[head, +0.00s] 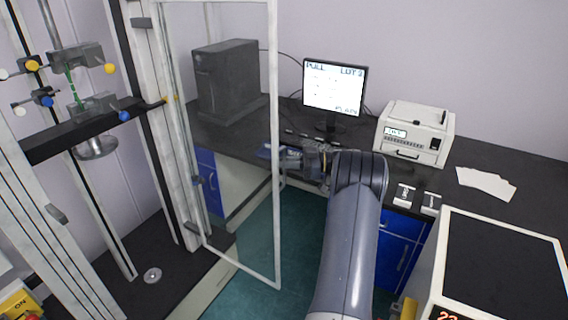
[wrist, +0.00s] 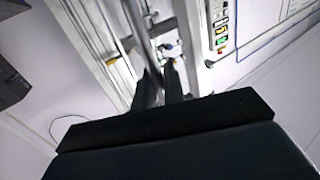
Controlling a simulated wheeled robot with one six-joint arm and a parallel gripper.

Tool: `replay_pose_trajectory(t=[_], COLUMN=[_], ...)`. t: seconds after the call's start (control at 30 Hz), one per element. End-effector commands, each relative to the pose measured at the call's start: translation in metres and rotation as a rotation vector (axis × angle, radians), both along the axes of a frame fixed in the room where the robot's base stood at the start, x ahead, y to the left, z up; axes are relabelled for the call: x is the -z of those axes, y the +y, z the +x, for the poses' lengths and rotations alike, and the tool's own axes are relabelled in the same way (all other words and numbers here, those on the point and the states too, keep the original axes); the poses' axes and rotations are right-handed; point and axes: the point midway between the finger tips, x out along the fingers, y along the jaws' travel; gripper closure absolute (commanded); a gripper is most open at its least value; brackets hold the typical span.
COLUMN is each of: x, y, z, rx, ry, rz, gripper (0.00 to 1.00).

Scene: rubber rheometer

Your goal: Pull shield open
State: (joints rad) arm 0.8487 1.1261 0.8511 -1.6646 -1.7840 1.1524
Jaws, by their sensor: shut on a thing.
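The shield (head: 275,95) is a clear panel in a white frame, on the right side of the tall test machine (head: 150,100). It stands swung out at an angle from the machine, with a gap into the machine beside it. My gripper (head: 287,160) reaches from the right to the shield's free edge, about halfway up, and is shut on its handle. The handle is mostly hidden by the fingers. In the wrist view my dark fingers (wrist: 160,88) are close together against pale upright frame parts; the handle itself is hard to make out.
A dark bench carries a black computer case (head: 226,80), a monitor (head: 335,88), a white printer-like device (head: 415,135) and papers (head: 486,184). A white box with a dark top (head: 500,260) stands at the lower right. Green floor (head: 260,240) shows below the shield.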

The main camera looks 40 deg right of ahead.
Motion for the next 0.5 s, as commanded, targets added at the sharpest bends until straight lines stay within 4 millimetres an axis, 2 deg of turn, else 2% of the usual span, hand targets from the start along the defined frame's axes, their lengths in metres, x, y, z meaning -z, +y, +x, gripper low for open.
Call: replay_pose_trajectory(t=[0.23, 0.27, 0.3, 0.4, 0.5], x=[-0.002, -0.002, -0.0019, -0.0015, -0.001], y=[0.0008, 0.0009, 0.0009, 0.0008, 0.0006], z=[0.0007, 0.0008, 0.0008, 0.0006, 0.0004], rx=[-0.001, -0.001, -0.001, -0.001, 0.0], ry=[-0.003, -0.003, -0.003, -0.002, -0.001], rz=[0.001, 0.001, 0.0, 0.001, 0.0], gripper=[1.0, 0.87, 0.84, 0.75, 0.75])
